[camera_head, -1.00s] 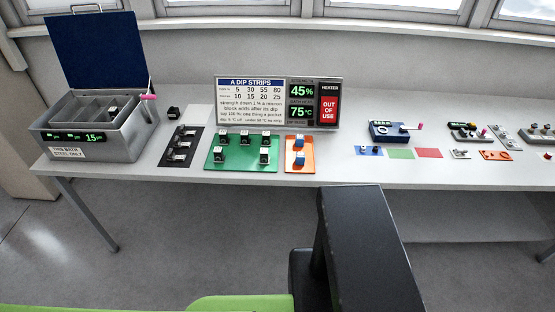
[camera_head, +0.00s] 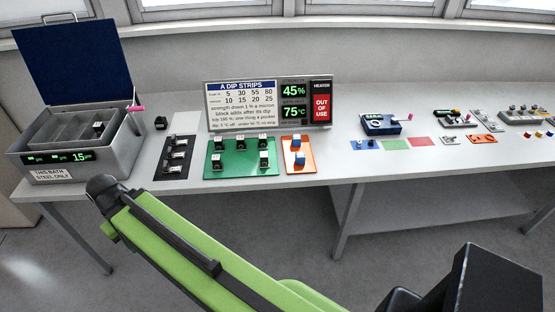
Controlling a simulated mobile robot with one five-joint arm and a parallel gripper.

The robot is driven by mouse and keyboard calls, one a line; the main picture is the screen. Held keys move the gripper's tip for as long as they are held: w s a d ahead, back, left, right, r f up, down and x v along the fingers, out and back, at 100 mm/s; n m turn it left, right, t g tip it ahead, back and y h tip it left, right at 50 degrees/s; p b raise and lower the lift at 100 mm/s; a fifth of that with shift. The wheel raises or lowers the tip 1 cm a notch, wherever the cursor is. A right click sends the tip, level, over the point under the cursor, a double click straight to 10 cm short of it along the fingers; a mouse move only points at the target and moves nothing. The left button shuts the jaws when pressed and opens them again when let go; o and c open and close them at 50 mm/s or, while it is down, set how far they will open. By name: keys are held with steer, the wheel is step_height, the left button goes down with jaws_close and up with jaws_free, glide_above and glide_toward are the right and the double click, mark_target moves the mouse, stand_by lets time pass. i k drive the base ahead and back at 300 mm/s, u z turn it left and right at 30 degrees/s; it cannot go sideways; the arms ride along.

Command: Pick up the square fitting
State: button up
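I cannot single out the square fitting for certain, because the parts are small. Several silver-and-dark blocks sit on a green plate (camera_head: 241,171). Small parts on grey and orange plates at the far right of the bench are too small to identify. My green arm link crosses the lower middle of the view. My gripper's fingers do not show.
An open metal bath (camera_head: 112,152) with a raised blue lid (camera_head: 72,66) stands at the left, holding one block. A sign board (camera_head: 243,105) and a red "out of use" heater panel (camera_head: 321,107) stand behind. A blue device (camera_head: 380,124) sits right of centre. The bench's front edge is bare.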

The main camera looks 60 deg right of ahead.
mark_target(265, 162)
steer(key=u, duration=0.05)
steer(key=i, duration=1)
steer(key=z, duration=0.05)
